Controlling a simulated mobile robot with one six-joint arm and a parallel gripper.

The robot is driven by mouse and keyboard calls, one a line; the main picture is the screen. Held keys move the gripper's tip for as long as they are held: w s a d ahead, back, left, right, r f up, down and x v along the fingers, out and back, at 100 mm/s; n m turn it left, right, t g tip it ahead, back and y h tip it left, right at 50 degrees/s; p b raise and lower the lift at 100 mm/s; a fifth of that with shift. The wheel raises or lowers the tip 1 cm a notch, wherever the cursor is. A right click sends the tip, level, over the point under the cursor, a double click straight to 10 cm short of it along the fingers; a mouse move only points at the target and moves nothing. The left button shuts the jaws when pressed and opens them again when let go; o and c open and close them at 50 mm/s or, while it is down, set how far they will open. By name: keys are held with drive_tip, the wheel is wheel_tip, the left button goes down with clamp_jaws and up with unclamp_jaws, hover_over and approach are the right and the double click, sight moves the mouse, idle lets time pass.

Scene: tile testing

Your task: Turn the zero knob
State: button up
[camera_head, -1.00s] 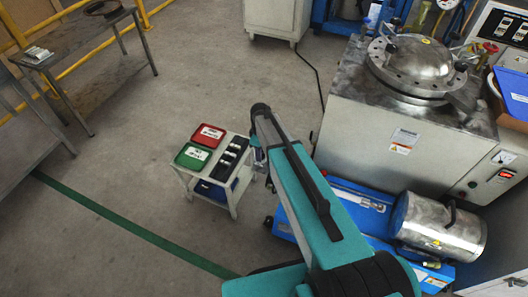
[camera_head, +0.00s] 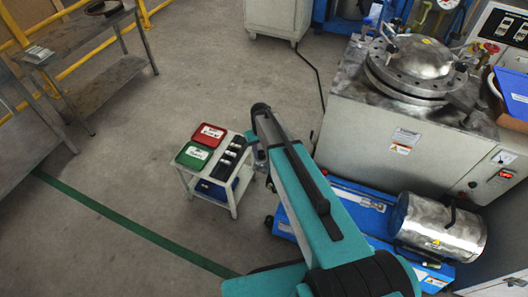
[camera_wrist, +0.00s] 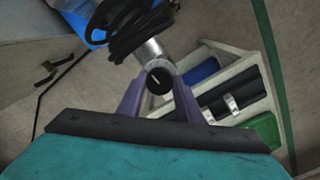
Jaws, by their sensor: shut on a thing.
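The zero knob (camera_wrist: 158,80) is a small round black knob with a white pointer line. It sits at the end of a silver cylinder (camera_wrist: 152,52) with a marked rim, in the middle of the wrist view. My gripper (camera_wrist: 158,92) has its two purple fingers on either side of the knob and is shut on it. The contact at the fingertips is not clear. In the head view my gripper (camera_head: 262,165) is low beside the small cart, mostly hidden by my teal arm, and the knob cannot be made out.
The white cart (camera_head: 233,195) carries red (camera_head: 208,135) and green (camera_head: 193,155) trays and a black rack. Black coiled cable (camera_wrist: 130,28) lies close above the knob in the wrist view. A blue base (camera_head: 360,205) and a metal drum (camera_head: 440,225) stand right of my arm.

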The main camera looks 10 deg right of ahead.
sight(261, 154)
drive_tip(key=shift+w+a, duration=0.1)
drive_tip(key=shift+a, duration=0.05)
idle(0.3)
drive_tip(key=o, duration=1)
drive_tip(key=shift+o, duration=0.2)
drive_tip(key=shift+r, duration=0.15)
wheel_tip(261, 154, up, 14)
drive_tip(key=shift+f, duration=0.25)
